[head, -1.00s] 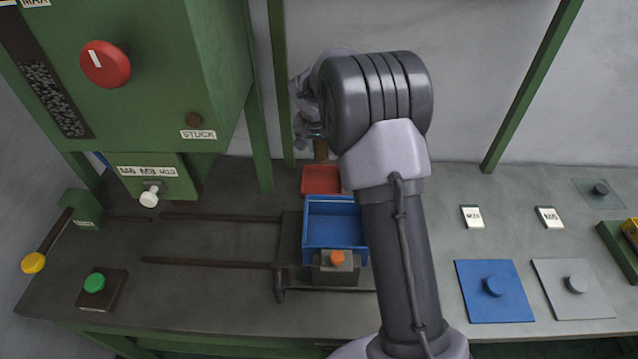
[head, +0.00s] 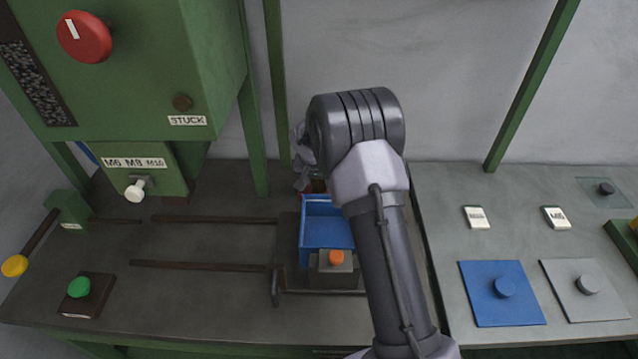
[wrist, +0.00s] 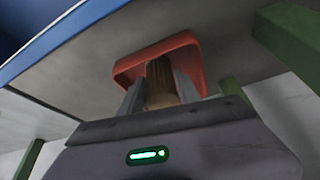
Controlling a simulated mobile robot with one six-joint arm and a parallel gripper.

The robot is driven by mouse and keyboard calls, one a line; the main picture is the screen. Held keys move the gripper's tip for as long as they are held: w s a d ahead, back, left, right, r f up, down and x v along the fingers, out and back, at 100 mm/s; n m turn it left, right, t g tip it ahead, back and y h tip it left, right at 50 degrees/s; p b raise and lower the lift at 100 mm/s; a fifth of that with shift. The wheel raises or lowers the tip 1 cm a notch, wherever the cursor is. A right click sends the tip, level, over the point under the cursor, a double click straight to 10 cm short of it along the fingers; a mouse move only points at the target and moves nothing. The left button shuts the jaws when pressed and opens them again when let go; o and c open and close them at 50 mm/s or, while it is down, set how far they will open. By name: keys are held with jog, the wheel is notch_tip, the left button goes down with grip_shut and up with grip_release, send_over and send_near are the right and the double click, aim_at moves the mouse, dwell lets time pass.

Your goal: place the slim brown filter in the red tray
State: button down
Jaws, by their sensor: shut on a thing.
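My gripper (wrist: 158,92) is shut on the slim brown filter (wrist: 160,82), which stands between its two fingers in the wrist view. The red tray (wrist: 192,42) shows directly beyond the filter, with its rim around the filter's far end. I cannot tell whether the filter touches the tray floor. In the head view only a sliver of the red tray (head: 303,194) shows behind the blue bin, and my arm hides the gripper's fingers and the filter.
A blue bin (head: 325,236) stands just in front of the red tray. A green post (head: 278,85) rises behind, and a green machine (head: 215,70) stands at left. Blue (head: 503,300) and grey plates (head: 590,295) lie at right.

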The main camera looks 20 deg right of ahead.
jog(key=shift+f, duration=0.1)
jog(key=c, duration=0.9)
grip_release()
jog(key=shift+o, duration=0.2)
